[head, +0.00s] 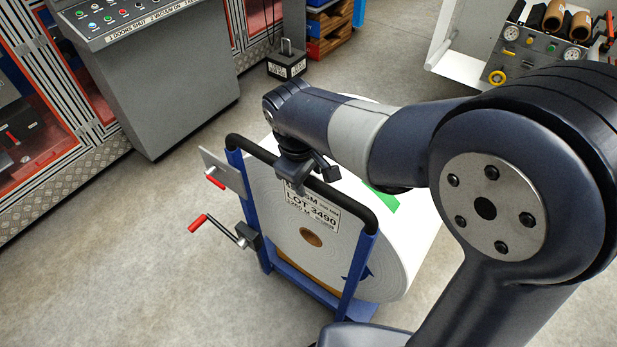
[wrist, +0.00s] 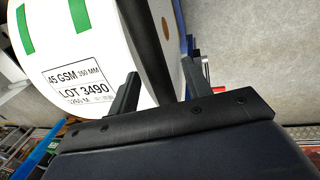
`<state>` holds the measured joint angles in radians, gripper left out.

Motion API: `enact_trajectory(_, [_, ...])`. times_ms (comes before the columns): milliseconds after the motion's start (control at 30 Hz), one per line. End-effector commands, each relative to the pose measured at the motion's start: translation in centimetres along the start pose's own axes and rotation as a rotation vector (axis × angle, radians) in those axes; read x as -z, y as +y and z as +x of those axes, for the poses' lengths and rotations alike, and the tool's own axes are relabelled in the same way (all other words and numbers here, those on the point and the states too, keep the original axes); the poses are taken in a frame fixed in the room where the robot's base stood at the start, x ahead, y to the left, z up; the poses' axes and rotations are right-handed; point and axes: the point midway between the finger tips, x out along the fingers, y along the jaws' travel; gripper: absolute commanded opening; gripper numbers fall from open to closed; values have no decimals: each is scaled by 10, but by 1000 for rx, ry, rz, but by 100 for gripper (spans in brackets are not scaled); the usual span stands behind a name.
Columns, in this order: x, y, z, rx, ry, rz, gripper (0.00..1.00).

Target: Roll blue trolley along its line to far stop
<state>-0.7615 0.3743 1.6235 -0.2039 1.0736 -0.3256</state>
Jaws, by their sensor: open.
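The blue trolley (head: 358,272) stands upright on the concrete floor, carrying a large white roll (head: 410,235) with a "LOT 3490" label and green patches. Its black handle bar (head: 355,203) runs across the top between two blue posts. My gripper (head: 308,170) is at the middle of this bar. In the wrist view, my gripper (wrist: 163,68) is open, with one finger on each side of the black bar (wrist: 148,40). I cannot tell whether either finger touches it. The trolley's wheels are hidden. I see no floor line or clearly marked stop.
Red-handled cranks (head: 215,228) stick out at the trolley's left. A grey control console (head: 155,85) stands at the upper left. A dark labelled block (head: 287,66) lies on the floor beyond the roll. A gauge bench (head: 540,45) is at upper right. Floor between is clear.

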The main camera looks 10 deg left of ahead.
Motion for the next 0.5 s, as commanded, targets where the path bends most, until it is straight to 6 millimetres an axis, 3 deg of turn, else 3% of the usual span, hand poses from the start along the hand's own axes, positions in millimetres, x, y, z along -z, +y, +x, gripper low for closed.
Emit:
enact_trajectory(300, [1,0,-64,-2,6,0,47])
enact_trajectory(500, [0,-1,-89,-1,4,-1,47])
